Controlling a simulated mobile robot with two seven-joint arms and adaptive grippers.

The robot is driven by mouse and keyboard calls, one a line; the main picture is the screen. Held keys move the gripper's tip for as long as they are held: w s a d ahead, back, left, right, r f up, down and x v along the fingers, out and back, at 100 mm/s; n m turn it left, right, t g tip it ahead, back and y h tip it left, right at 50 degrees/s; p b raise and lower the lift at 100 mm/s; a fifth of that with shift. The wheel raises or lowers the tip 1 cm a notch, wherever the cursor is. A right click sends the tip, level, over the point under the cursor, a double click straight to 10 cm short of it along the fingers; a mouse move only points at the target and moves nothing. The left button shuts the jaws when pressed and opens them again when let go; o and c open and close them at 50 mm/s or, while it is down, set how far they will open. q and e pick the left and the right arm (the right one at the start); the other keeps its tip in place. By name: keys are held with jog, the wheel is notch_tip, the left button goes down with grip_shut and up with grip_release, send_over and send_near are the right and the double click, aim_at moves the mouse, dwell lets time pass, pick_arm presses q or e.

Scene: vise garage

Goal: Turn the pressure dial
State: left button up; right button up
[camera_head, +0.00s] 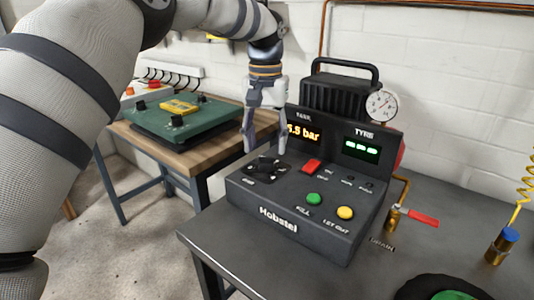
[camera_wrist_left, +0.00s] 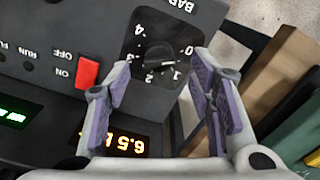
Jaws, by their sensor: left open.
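The pressure dial (camera_head: 264,167) is a black knob on a dark scale at the left of the compressor panel's top. In the left wrist view the dial (camera_wrist_left: 158,56) shows numbers around it and the label BAR beside it. My left gripper (camera_head: 265,150) is open and points down just above the dial. In the left wrist view its two fingers (camera_wrist_left: 158,80) are apart, with the knob between and beyond their tips. I cannot tell whether they touch it. The tank display (camera_head: 303,134) reads about 6.5 bar. My right gripper is not in view.
The panel also has a red switch (camera_head: 311,165), a green button (camera_head: 314,199) and a yellow button (camera_head: 345,212). A round gauge (camera_head: 381,104) and a red-handled valve (camera_head: 423,218) stand at the right. A wooden bench (camera_head: 190,150) with a green device is behind left.

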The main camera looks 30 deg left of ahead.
aim_at(266, 157)
pick_arm(q)
notch_tip(266, 157, down, 4)
jog(key=shift+f, duration=0.15)
jog(key=shift+w, duration=0.1)
jog(key=c, duration=1.2)
jog(key=shift+o, duration=0.2)
jog(key=shift+m, duration=0.4)
jog(key=m, duration=0.3)
jog(key=shift+p, duration=0.4)
jog(key=m, duration=0.5)
jog(key=shift+m, duration=0.3)
jog(key=m, duration=0.4)
jog(key=shift+m, duration=2.1)
